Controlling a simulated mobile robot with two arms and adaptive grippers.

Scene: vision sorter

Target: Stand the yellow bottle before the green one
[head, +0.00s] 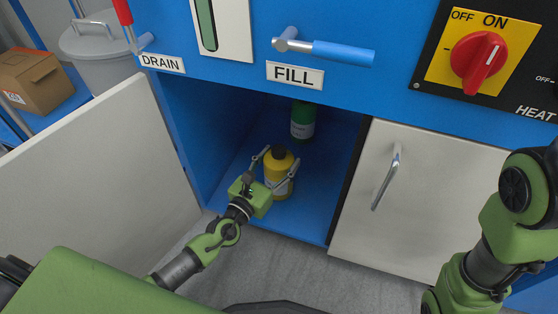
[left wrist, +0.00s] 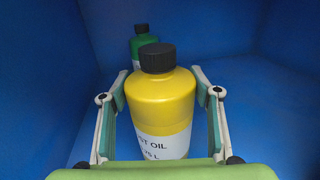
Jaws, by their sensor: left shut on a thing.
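The yellow bottle (head: 280,166) has a dark cap and a white label and stands upright inside the blue cabinet. It fills the middle of the left wrist view (left wrist: 165,105). My left gripper (head: 279,172) is shut on it, one finger on each side. The green bottle (head: 302,121) stands upright farther back in the cabinet, its top hidden by the cabinet's upper edge. In the left wrist view the green bottle (left wrist: 143,40) is behind the yellow one and slightly left, partly hidden by its cap. My right gripper is not in view; only my right arm shows.
The cabinet's left door (head: 95,165) stands open. The right door (head: 410,200) with its handle is closed. The blue cabinet floor (head: 308,205) is clear around the bottles. The FILL handle (head: 340,53) juts out above the opening.

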